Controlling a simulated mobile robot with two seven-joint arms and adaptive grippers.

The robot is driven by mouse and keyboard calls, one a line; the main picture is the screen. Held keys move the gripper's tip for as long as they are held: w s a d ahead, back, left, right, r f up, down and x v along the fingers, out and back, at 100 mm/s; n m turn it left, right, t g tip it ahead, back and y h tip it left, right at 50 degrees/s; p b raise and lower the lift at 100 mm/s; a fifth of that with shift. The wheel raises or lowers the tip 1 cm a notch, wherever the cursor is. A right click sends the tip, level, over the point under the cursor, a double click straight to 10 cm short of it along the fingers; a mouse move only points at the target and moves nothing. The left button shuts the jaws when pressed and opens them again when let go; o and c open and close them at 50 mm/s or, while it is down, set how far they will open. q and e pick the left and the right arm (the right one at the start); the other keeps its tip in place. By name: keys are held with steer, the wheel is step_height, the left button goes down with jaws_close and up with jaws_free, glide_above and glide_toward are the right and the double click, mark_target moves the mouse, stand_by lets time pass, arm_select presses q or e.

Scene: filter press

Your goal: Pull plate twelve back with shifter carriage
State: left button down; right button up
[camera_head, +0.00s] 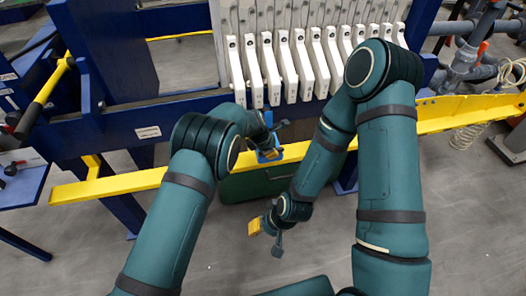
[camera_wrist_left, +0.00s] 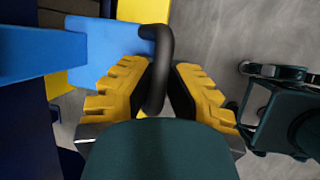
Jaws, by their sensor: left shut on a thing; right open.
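The row of white filter plates (camera_head: 302,62) hangs in the blue press frame. Their small labels are too small to read, so I cannot tell which is plate twelve. The blue shifter carriage (camera_head: 270,155) sits at the yellow rail in front of the plates, largely hidden by my left gripper (camera_head: 267,150). In the left wrist view my left gripper (camera_wrist_left: 160,76) is shut on the carriage's black curved handle (camera_wrist_left: 158,42), with the blue carriage body (camera_wrist_left: 112,48) beside it. My right gripper (camera_head: 262,225) is open and empty, low over the floor.
The yellow rail (camera_head: 118,184) runs along the front of the press below the plates. A dark green box (camera_head: 240,187) stands under it. Grey pipes (camera_head: 466,62) and a coiled hose are at the right. A yellow-handled lever (camera_head: 50,82) stands at the left. The floor in front is clear.

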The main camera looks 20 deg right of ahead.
arm_select(q)
steer(key=shift+s+f, duration=0.15)
steer(key=shift+f, duration=0.05)
steer(key=c, duration=0.9)
jaws_free()
steer(key=shift+d, duration=0.1)
steer(key=shift+r, duration=0.1)
steer(key=shift+r, duration=0.5)
steer(key=v, duration=1.1)
